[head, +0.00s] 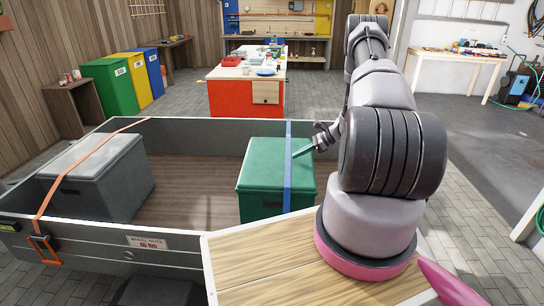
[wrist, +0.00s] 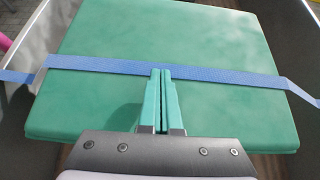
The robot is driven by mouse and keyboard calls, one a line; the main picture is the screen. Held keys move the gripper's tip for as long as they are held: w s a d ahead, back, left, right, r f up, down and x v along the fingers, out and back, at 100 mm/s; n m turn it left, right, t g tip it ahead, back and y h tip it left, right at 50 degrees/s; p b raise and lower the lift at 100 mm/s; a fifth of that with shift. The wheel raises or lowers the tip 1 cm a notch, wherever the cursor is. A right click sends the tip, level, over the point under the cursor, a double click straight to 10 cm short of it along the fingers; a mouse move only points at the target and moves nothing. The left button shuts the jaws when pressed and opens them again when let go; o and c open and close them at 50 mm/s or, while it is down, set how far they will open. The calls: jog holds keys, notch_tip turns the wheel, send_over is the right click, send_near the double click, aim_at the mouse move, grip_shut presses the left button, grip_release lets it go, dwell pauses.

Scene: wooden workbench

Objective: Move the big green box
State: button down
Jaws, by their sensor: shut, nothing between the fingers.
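The big green box (head: 262,180) stands in the trailer, right of its middle in the head view. A blue strap (head: 288,175) runs over the box lid and down its front. In the wrist view the green lid (wrist: 190,40) fills most of the picture, with the blue strap (wrist: 110,63) crossing it from side to side. My gripper (head: 296,155) is above the lid beside the strap. In the wrist view its green fingers (wrist: 161,75) are closed together, empty, with their tips at the strap's near edge. Whether they touch it I cannot tell.
A grey box (head: 90,175) under an orange strap (head: 85,170) stands at the trailer's left end. The trailer's wooden floor (head: 195,185) is bare between the boxes. Its dark walls (head: 100,240) surround both. A red workbench (head: 235,105) and coloured bins (head: 110,88) stand behind.

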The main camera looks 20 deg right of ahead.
aim_at(265, 161)
jog(key=shift+a+f, duration=0.2)
jog(key=w+a, duration=0.1)
jog(key=a, duration=0.2)
jog(key=w+a, duration=0.2)
jog(key=a, duration=0.2)
jog(key=w+a, duration=0.1)
jog(key=a, duration=0.2)
jog(key=shift+w+a, duration=0.25)
jog(key=shift+a, duration=0.15)
jog(key=shift+d+f, duration=0.1)
jog(key=shift+f, duration=0.4)
jog(key=shift+s+f, duration=0.1)
jog(key=shift+f, duration=0.2)
jog(key=shift+s+d+f, duration=0.1)
